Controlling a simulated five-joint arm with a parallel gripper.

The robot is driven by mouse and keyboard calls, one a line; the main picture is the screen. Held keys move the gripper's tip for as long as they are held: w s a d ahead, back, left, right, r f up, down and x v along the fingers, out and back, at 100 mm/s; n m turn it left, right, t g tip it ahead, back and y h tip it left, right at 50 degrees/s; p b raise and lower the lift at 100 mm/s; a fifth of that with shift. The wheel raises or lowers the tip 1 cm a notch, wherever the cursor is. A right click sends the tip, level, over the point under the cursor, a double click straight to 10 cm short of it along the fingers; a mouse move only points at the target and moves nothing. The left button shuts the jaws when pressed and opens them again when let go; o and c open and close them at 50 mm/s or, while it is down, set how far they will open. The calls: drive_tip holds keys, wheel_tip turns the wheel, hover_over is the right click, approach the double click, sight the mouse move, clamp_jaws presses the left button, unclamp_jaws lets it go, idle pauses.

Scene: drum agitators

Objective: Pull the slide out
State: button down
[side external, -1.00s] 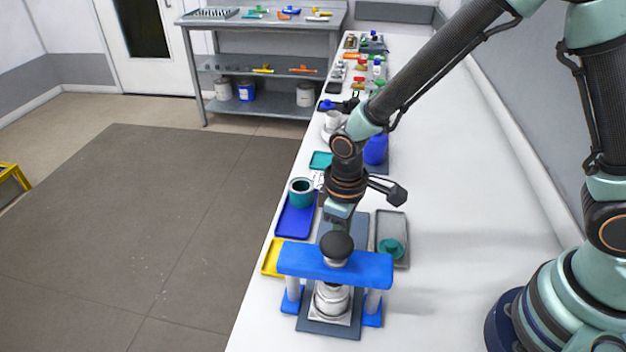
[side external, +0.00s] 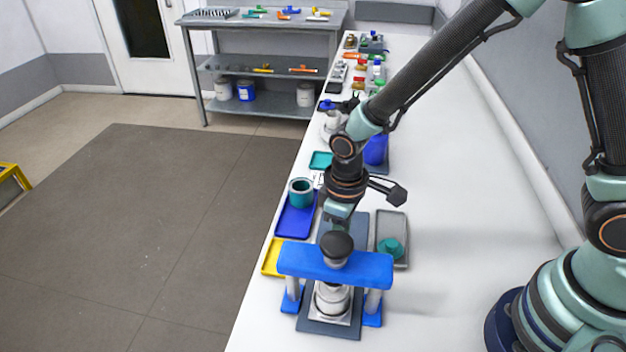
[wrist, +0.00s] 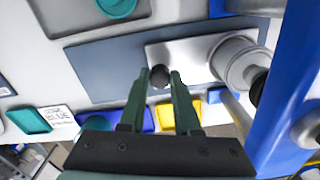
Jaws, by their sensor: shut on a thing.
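The slide is a bright metal plate (wrist: 195,52) on a slate-blue base (wrist: 95,72). It carries a silver stepped cylinder (wrist: 238,62) and has a small black knob (wrist: 160,74) near its left end in the wrist view. My gripper (wrist: 161,82) is shut on the knob, one green finger on each side. In the side external view the slide's near end (side external: 328,318) shows under a blue bridge (side external: 335,264), with the silver cylinder between its posts. The fingers and knob cannot be made out there.
A grey tray (side external: 402,225) with a teal part lies to the right. A blue tray (side external: 297,222) with a teal cup and a yellow tray (side external: 270,262) lie to the left. The base beyond the slide is bare.

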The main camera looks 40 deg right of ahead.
idle(0.3)
drive_tip(key=w+d, duration=0.8)
drive_tip(key=shift+w+d, duration=0.1)
drive_tip(key=shift+w, duration=0.05)
drive_tip(key=c, duration=0.6)
unclamp_jaws()
drive_tip(key=shift+r, duration=6.05)
